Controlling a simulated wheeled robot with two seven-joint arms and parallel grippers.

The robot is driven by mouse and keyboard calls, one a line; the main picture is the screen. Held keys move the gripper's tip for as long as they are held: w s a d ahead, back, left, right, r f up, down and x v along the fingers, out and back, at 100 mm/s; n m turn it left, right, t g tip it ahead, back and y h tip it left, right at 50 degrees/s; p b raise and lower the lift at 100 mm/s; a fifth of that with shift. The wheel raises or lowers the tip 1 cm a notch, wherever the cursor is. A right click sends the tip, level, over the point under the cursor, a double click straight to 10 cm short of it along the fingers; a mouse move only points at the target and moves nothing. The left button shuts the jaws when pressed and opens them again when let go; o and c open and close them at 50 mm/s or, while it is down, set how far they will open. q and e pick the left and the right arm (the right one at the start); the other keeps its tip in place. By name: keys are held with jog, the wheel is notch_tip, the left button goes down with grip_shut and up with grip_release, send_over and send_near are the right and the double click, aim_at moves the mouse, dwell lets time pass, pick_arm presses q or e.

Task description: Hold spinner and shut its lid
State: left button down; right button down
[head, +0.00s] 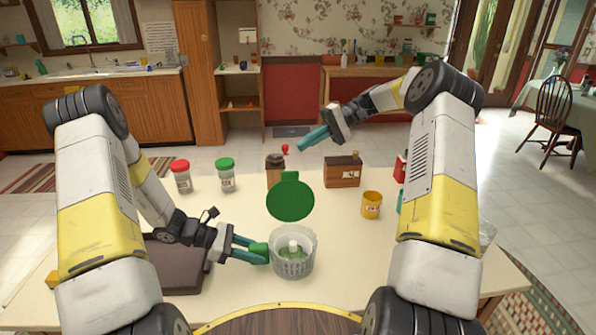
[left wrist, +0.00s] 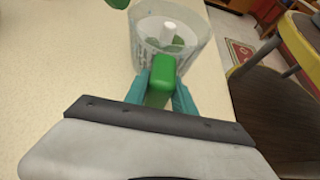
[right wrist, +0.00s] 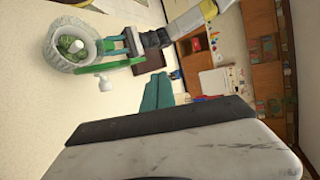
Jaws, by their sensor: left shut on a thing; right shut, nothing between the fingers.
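The salad spinner (head: 294,262) is a clear bowl with a white centre post and green leaves inside, near the table's front edge. Its round green lid (head: 290,201) stands raised at the bowl's far side, open. My left gripper (head: 258,251) is shut on the spinner's green handle (left wrist: 160,78) at the bowl's left side. The bowl (left wrist: 188,48) stands just beyond the fingers in the left wrist view. My right gripper (head: 308,141) is shut and empty, in the air beyond the lid. In the right wrist view the lid (right wrist: 122,68) is edge-on, with a white knob under it.
A red-lidded jar (head: 182,179) and a green-lidded jar (head: 226,178) stand back left. A wooden box (head: 343,172) and a yellow mug (head: 371,206) stand right of the lid. A dark brown board (head: 178,275) lies under my left arm.

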aim_at(290, 197)
jog(key=w+d+f+y, duration=0.4)
jog(key=d+f+y, duration=0.1)
jog(key=d+f, duration=0.25)
jog(key=x, duration=0.3)
jog(key=s+x, duration=0.1)
jog(key=x, duration=0.3)
jog(key=s+x, duration=0.1)
jog(key=x, duration=0.3)
jog(key=shift+d+f, duration=0.1)
jog(key=shift+d, duration=0.2)
jog(key=shift+s, duration=1)
